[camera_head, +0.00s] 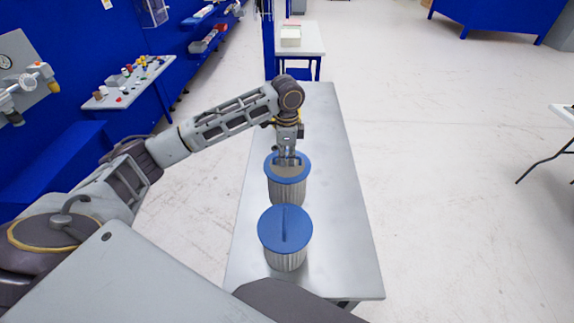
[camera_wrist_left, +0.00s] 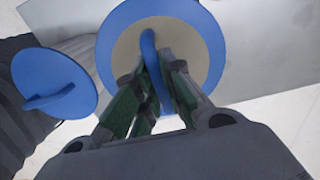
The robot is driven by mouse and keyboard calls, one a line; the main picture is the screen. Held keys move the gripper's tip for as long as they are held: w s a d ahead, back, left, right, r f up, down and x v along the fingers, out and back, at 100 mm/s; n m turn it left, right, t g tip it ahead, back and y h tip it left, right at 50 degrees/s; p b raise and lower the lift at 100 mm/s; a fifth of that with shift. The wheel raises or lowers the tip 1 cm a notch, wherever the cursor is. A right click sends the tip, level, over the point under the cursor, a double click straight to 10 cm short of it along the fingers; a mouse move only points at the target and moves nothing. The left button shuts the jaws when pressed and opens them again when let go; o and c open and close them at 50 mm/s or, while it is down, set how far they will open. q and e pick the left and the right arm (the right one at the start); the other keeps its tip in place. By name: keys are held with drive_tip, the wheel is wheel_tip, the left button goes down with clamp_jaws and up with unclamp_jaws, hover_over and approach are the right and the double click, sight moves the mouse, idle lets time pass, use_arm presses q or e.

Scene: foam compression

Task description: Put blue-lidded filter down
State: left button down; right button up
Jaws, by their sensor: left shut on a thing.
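A blue-lidded filter (camera_head: 286,194) with a pleated pale body stands upright in the head view; its lid has a blue rim and a beige-grey centre. My left gripper (camera_head: 287,160) is above it, shut on the lid's raised blue handle. In the left wrist view the fingers of the left gripper (camera_wrist_left: 152,85) close around the blue handle of this lid (camera_wrist_left: 205,45). Whether the filter's base touches the table is not clear. A second filter (camera_head: 285,226) with an all-blue lid stands nearer; it also shows in the left wrist view (camera_wrist_left: 55,80). My right gripper is out of view.
The long grey table (camera_head: 338,220) is bare to the right of the filters and behind them. A smaller table with a pale box (camera_head: 290,37) stands beyond its far end.

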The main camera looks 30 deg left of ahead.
sight(287, 164)
use_arm(q)
drive_tip(key=shift+f, duration=0.1)
drive_tip(key=shift+f+p, duration=0.35)
drive_tip(key=shift+f, duration=1.4)
drive_tip(key=shift+f, duration=0.1)
drive_tip(key=c, duration=1.5)
unclamp_jaws()
drive_tip(key=shift+r+b, duration=1.05)
drive_tip(key=shift+r, duration=5.05)
